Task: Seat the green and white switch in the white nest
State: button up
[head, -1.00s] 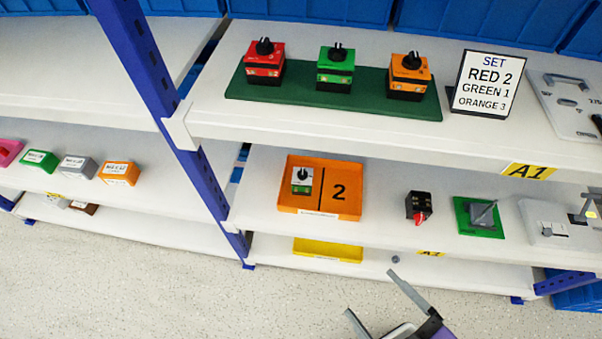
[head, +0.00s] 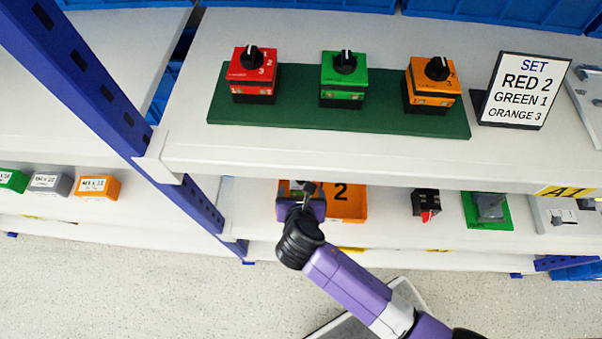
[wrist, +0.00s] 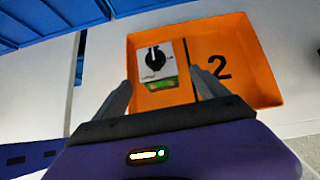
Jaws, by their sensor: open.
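The green and white switch (wrist: 155,62) has a black knob, a white top and a green front. It sits in the left part of the orange tray (wrist: 250,60) in the wrist view. In the head view my gripper (head: 303,190) is over the left part of the tray (head: 345,205) and hides the switch. In the wrist view my gripper (wrist: 160,90) is open, its fingers apart on either side below the switch and not closed on it. I cannot make out a white nest for certain; a pale grey fixture (head: 565,215) stands at the right of the lower shelf.
The upper shelf (head: 320,155) overhangs the tray. On it are red (head: 252,75), green (head: 343,80) and orange (head: 432,85) switches on a green base, and a sign (head: 513,90). A black and red switch (head: 426,205) and a green plate (head: 487,210) stand right of the tray.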

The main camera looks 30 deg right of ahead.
jog(key=b+x, duration=0.1)
jog(key=x, duration=0.6)
jog(key=shift+w+f+b, duration=0.2)
jog(key=shift+b, duration=0.1)
jog(key=c, duration=1.7)
